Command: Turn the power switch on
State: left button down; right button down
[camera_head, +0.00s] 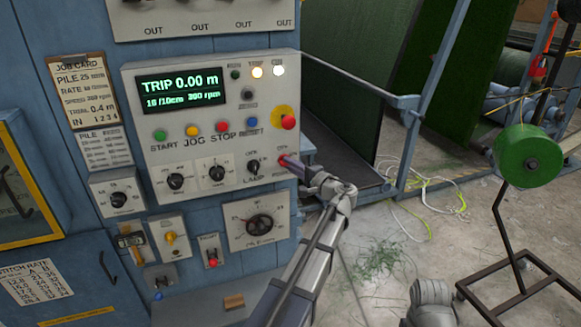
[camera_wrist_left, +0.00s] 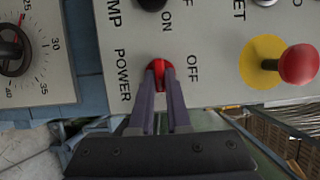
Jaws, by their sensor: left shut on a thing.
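In the left wrist view the red knob (camera_wrist_left: 160,68) sits between the words POWER and OFF. My left gripper (camera_head: 284,161) reaches it from the lower right. In the wrist view its two dark fingers close on the knob from both sides and partly cover it. The knob's exact pointing angle is hard to tell. My right gripper does not show.
A red emergency button on a yellow disc (camera_head: 287,121) sits just above the switch; the black lamp knob (camera_head: 253,166) is to its left. The display (camera_head: 181,91) reads TRIP 0.00 m. A blue rail (camera_head: 372,95) and a green reel (camera_head: 528,156) stand at the right.

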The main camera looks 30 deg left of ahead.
pick_arm(q)
jog(key=shift+f, duration=0.1)
jog(key=c, duration=0.9)
grip_release()
jog(key=shift+v, duration=3.95)
jog(key=s+d+f+g+h, duration=0.2)
jog(key=s+d+f+h, duration=0.3)
jog(key=s+d+f, duration=0.2)
jog(key=s+d+f+g+h, duration=0.2)
jog(key=s+d+f+h, duration=0.3)
jog(key=s+d, duration=0.5)
jog(key=s+d+f+g+h, duration=0.1)
jog(key=s+d+f+h, duration=0.5)
jog(key=s+d+f, duration=0.3)
jog(key=shift+d+f+g, duration=0.2)
jog(key=shift+d+f, duration=0.1)
jog(key=shift+d, duration=0.4)
jog(key=shift+d+f+g, duration=0.2)
jog(key=shift+d+f, duration=0.05)
jog(key=shift+d, duration=0.5)
